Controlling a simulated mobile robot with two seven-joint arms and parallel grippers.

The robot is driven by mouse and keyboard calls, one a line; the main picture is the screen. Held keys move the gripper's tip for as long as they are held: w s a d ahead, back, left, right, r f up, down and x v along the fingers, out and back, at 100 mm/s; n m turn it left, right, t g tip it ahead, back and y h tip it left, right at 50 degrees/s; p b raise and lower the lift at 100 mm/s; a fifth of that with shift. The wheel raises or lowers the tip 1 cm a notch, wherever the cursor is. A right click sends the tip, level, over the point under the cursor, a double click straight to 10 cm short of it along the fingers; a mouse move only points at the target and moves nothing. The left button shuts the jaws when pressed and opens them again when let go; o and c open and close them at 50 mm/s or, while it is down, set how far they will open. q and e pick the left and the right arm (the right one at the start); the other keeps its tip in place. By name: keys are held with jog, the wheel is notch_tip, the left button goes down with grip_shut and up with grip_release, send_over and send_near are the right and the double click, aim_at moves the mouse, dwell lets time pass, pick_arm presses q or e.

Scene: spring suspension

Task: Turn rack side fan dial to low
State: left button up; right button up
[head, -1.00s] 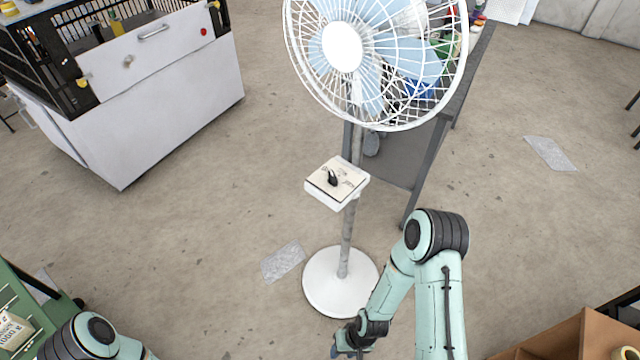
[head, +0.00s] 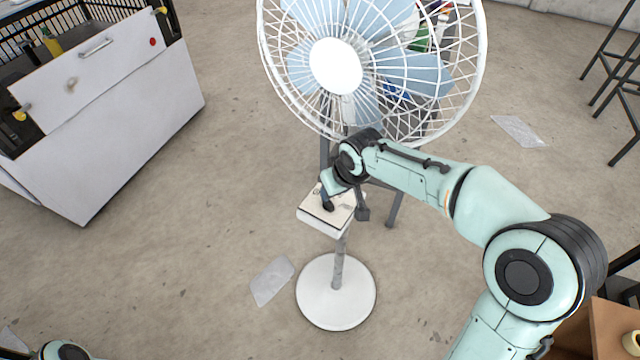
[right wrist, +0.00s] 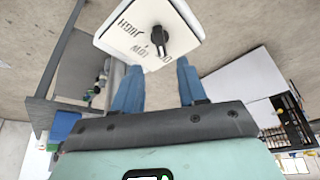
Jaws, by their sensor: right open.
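The white pedestal fan's control box (head: 318,224) stands on the fan's pole in the head view, with its dark dial (head: 328,205) on top, partly crowded by my arm. In the right wrist view the box (right wrist: 180,22) fills the top middle, and the black dial (right wrist: 158,38) shows clearly. Its narrow bar points toward the bottom of the picture; printed labels, upside down, lie beside it. My right gripper (right wrist: 159,65) is open, its two blue fingers apart and pointing at the box, the dial between their lines and apparently untouched. My left gripper is out of view.
The caged fan head (head: 335,66) rises directly behind the box, close to my right forearm. The round fan base (head: 318,310) stands on the floor. A white cabinet (head: 110,150) is at the left, with open floor between.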

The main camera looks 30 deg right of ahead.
aim_at(329, 203)
jog(key=x, duration=0.7)
jog(key=shift+s+a+f, duration=0.1)
jog(key=shift+f, duration=0.05)
grip_shut()
